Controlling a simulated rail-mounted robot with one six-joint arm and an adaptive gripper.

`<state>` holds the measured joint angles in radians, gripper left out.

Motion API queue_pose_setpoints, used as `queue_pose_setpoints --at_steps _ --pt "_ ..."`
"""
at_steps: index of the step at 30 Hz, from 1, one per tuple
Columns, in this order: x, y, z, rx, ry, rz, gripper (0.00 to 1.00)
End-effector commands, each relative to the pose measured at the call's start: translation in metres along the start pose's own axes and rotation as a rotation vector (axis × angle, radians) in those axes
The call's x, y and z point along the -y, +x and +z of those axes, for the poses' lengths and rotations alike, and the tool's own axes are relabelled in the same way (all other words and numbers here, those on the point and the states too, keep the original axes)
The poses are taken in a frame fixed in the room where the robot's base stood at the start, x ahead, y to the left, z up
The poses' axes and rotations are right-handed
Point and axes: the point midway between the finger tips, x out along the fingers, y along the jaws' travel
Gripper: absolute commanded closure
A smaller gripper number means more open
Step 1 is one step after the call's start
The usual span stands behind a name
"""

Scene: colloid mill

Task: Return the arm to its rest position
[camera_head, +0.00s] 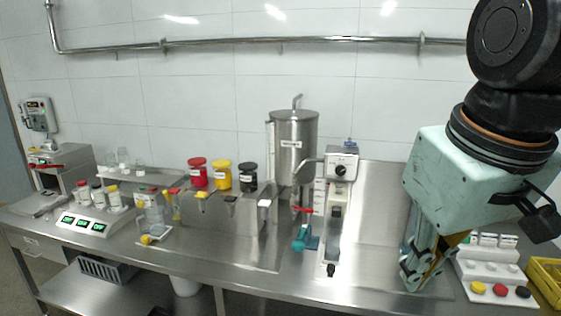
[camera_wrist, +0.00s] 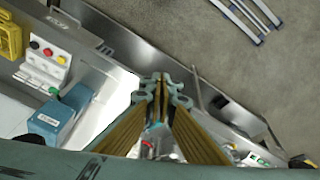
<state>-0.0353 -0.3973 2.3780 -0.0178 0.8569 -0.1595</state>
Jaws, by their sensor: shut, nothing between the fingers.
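My gripper (camera_head: 412,280) hangs at the right of the head view, below a pale teal wrist housing. It points down over the right part of the steel bench (camera_head: 372,225). In the wrist view my gripper (camera_wrist: 160,78) has its fingers together with nothing held. The gripper hides part of the bench behind it, and the upper arm runs out of the top of the head view.
Right of my gripper stand a white rack (camera_head: 490,272) with coloured caps and a yellow basket (camera_head: 545,275). Left are a mill with a steel hopper (camera_head: 293,150), red, yellow and black jars (camera_head: 222,175), and a scale (camera_head: 85,225). A pipe (camera_head: 250,41) crosses the wall.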

Motion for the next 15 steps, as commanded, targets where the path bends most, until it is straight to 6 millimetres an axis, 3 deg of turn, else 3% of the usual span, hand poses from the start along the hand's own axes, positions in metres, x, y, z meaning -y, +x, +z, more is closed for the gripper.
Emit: queue_pose_setpoints --at_steps 15 --pt "0.010 -0.003 0.083 -0.032 0.165 0.003 1.00"
